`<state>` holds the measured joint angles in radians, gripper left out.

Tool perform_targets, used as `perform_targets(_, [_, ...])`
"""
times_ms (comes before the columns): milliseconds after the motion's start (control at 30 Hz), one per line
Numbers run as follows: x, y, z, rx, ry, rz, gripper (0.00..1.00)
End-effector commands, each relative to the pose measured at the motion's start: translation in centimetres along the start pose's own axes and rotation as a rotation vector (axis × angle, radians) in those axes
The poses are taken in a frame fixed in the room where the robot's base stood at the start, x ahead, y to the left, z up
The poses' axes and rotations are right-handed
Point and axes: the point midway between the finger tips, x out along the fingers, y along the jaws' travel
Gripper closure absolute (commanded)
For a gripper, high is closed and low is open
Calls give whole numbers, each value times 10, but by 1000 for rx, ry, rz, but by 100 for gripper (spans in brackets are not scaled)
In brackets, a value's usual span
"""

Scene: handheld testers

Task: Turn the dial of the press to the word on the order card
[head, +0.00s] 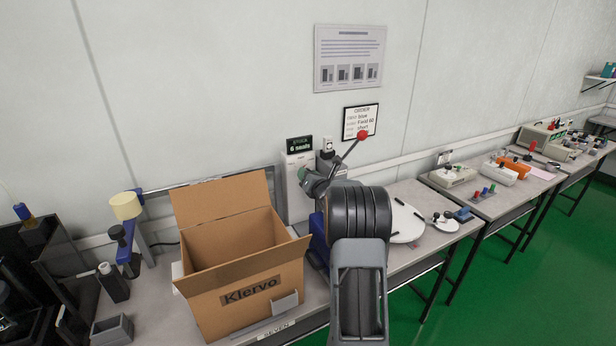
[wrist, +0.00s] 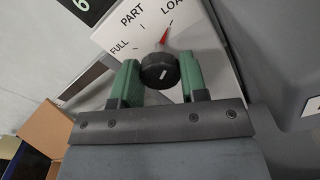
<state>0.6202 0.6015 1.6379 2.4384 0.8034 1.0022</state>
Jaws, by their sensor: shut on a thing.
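The press's black round dial (wrist: 158,74) sits between the two green fingers of my gripper (wrist: 156,88) in the wrist view, and the gripper is shut on it. A red pointer extends from the dial toward the mark by a word starting "LOA". "PART" and "FULL" are further left on the white plate (wrist: 112,36). In the head view my gripper (head: 305,177) is in front of the press's pale upright body (head: 298,160), and the dial is hidden. The order card (head: 360,121) hangs on the wall, black-framed; it seems to read "blue" and "Field 60", the last line unclear.
A lever with a red knob (head: 362,136) rises just right of my gripper. A dark display (head: 299,144) tops the press. An open Klervo cardboard box (head: 240,301) stands at front left. A white round plate (head: 405,226) and small devices lie on benches to the right.

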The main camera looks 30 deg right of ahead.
Motion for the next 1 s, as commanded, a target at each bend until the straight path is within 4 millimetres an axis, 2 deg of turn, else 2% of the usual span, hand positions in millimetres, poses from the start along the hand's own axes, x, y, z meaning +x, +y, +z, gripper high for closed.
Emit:
perform_targets(300, [0,0,-1,65,3,0,84])
perform_targets(700, [0,0,-1,70,2,0,84])
perform_targets(733, [0,0,-1,70,2,0,59])
perform_targets(1000, [0,0,-1,69,1,0,36])
